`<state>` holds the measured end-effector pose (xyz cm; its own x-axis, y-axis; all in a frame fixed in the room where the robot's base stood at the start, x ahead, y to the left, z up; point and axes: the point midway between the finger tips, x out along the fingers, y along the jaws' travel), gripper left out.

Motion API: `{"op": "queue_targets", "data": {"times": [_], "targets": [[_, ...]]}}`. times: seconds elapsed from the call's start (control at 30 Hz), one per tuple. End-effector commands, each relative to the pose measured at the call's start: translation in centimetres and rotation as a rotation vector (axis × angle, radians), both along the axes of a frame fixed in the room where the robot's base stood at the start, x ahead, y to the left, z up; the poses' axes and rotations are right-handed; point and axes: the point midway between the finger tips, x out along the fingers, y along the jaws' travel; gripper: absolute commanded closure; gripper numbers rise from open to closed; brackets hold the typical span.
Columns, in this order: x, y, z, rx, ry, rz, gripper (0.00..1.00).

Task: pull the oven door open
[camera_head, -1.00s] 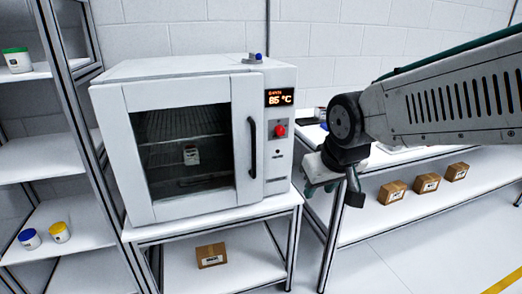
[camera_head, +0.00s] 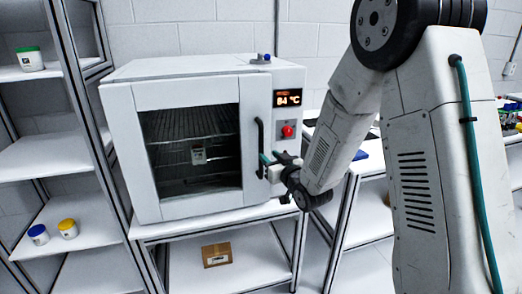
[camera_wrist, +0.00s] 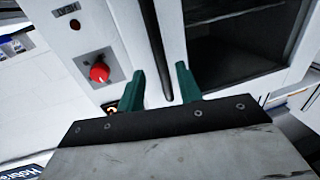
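The white oven (camera_head: 200,68) stands on a white bench, with its glass-fronted door (camera_head: 150,200) closed. The black vertical door handle (camera_head: 260,135) is on the door's right side; it also shows in the wrist view (camera_wrist: 154,40). My gripper (camera_head: 268,160) is at the lower half of the handle. In the wrist view its two green fingers (camera_wrist: 162,80) are spread, one on each side of the handle, with gaps between them and the bar. How deep the handle sits between the fingers is hard to tell.
The control panel with a red knob (camera_head: 287,131) is just right of the handle, close to my gripper. A shelf rack (camera_head: 82,120) stands left of the oven. A cardboard box (camera_head: 217,255) sits on the shelf below.

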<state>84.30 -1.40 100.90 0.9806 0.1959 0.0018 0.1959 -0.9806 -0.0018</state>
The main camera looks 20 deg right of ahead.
Motion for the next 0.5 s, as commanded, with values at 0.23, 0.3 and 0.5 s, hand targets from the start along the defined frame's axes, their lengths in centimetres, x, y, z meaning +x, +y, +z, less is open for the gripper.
{"op": "queue_targets", "data": {"times": [0.23, 0.3, 0.5], "targets": [[4.0, 0.8, 0.0, -0.001, 0.000, 0.001, 0.65], [4.9, 1.0, 0.0, -0.001, 0.001, 0.000, 0.65], [6.4, 1.3, 0.0, -0.001, 0.002, 0.000, 0.65]]}}
